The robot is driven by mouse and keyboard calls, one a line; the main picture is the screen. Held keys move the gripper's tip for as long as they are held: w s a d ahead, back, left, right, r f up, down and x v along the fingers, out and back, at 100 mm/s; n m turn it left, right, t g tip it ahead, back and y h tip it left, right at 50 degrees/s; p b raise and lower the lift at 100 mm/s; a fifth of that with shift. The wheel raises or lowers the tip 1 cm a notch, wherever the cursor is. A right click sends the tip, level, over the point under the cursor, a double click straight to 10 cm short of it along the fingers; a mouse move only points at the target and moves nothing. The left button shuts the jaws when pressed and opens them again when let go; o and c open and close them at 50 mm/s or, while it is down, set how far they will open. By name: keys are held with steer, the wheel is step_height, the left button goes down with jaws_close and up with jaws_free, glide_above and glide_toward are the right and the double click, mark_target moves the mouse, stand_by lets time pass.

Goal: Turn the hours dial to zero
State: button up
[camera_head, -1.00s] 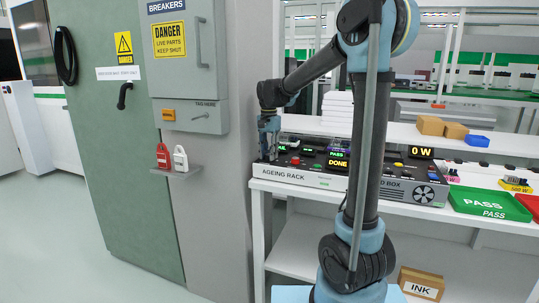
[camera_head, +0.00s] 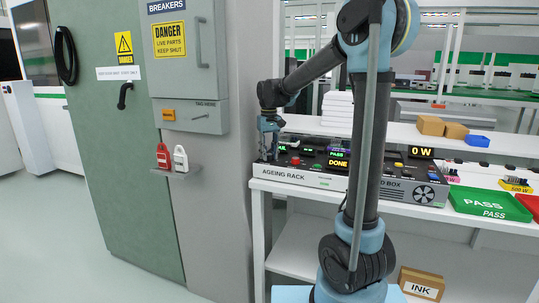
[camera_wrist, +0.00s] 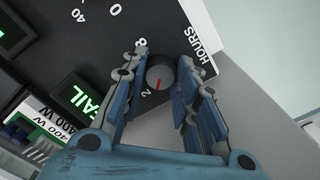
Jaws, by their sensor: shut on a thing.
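The hours dial (camera_wrist: 160,72) is a round dark grey knob with a red pointer line, on the dark top of the ageing rack (camera_head: 285,175). In the wrist view the pointer runs toward the lower left, close to the mark "2". An "8" stands at its upper left, and "HOURS" is printed to its right. My gripper (camera_wrist: 161,79) is shut on the dial, with one blue finger on each side of it. In the head view my gripper (camera_head: 267,155) reaches down at the rack's left end, and the dial is hidden there.
A green FAIL display (camera_wrist: 88,97) lies left of the dial in the wrist view. A load box (camera_head: 425,192) stands right of the rack. Green PASS tray (camera_head: 480,212) and boxes (camera_head: 431,125) are farther right. The grey cabinet column (camera_head: 238,220) stands close on the left.

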steer(key=n, duration=0.4)
steer(key=shift+n, duration=0.3)
steer(key=n, duration=0.4)
steer(key=shift+n, duration=0.3)
steer(key=o, duration=1.1)
steer(key=shift+r, duration=0.15)
step_height(320, 180, up, 12)
steer(key=shift+w+f, duration=0.1)
steer(key=shift+f, duration=0.05)
